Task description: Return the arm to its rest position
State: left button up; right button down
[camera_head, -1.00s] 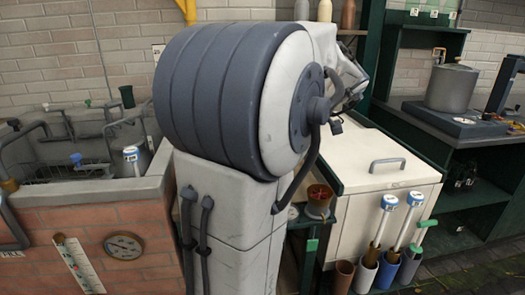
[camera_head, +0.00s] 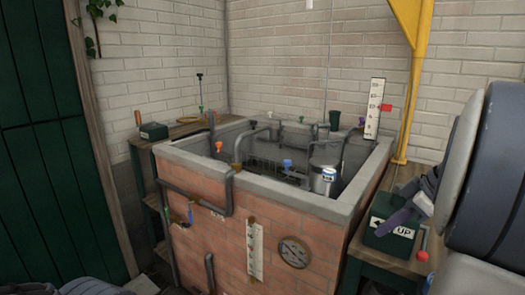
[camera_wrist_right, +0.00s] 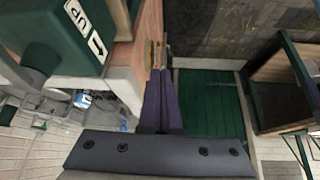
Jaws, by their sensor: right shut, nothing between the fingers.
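My right gripper (camera_head: 388,226) shows at the right of the head view, with dark purple-grey fingers pointing down and to the left. It is shut and empty. In the head view it overlaps a green box (camera_head: 378,207) with a white "UP" label; I cannot tell if they touch. In the right wrist view the closed fingers (camera_wrist_right: 161,78) lie together, and the green box (camera_wrist_right: 60,40) is at the upper left, apart from them. My large grey arm link (camera_head: 495,175) fills the right edge of the head view. My left gripper does not show.
A brick basin (camera_head: 215,240) with a stone rim, pipes and a metal can (camera_head: 323,180) stands in the middle. A wooden bench (camera_head: 415,262) with a red-tipped tool (camera_head: 423,243) is beside it. A yellow post (camera_head: 408,90) rises behind. A green door (camera_head: 40,150) is at the left.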

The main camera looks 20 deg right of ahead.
jog(key=w+a+f+g, duration=0.1)
jog(key=a+f+g, duration=0.15)
jog(key=a, duration=0.75)
jog(key=w+a+f+g, duration=0.2)
jog(key=a+f, duration=0.2)
jog(key=a, duration=0.7)
jog(key=s+a+f+n+g+h, duration=0.1)
jog(key=s+a+f, duration=0.2)
jog(key=s+a, duration=0.4)
jog(key=s+a+f+n+h, duration=0.1)
jog(key=s+a+f, duration=0.2)
jog(key=s+a, duration=0.35)
notch_tip(320, 180, up, 19)
jog(key=p, duration=1.9)
jog(key=shift+a, duration=0.4)
jog(key=shift+w+r, duration=0.1)
